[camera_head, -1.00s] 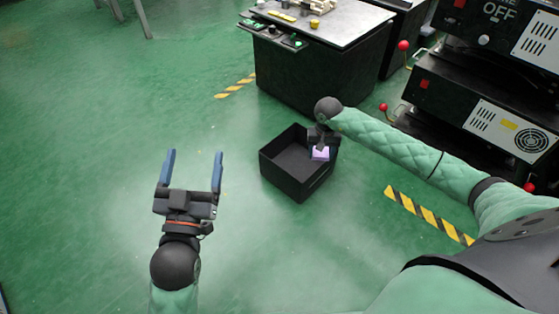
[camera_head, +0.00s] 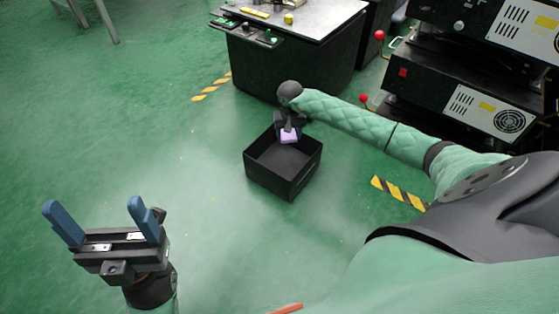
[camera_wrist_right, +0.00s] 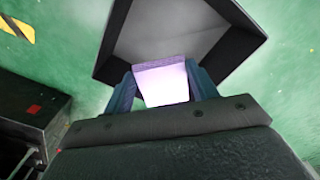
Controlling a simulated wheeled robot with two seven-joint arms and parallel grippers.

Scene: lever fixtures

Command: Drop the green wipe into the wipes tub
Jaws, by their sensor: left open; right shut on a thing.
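A black open-topped box (camera_head: 268,178), the only tub-like thing in view, stands on the green floor and looks empty. My right gripper (camera_head: 288,134) is shut on a small lilac-purple piece (camera_head: 289,137) at the box's far rim in the head view. The right wrist view shows the piece (camera_wrist_right: 163,84) between blue fingers, with the box (camera_wrist_right: 240,62) beyond it. The piece looks purple, not green; I see no green wipe. I cannot tell its exact height above the rim. My left gripper (camera_head: 93,206) is open and empty, at lower left.
A black cabinet with a grey top (camera_head: 290,60) stands behind the box. Black machines with red-knobbed levers (camera_head: 470,100) stand at the right. Yellow-black floor tape (camera_head: 398,193) lies right of the box. The floor to the left is clear.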

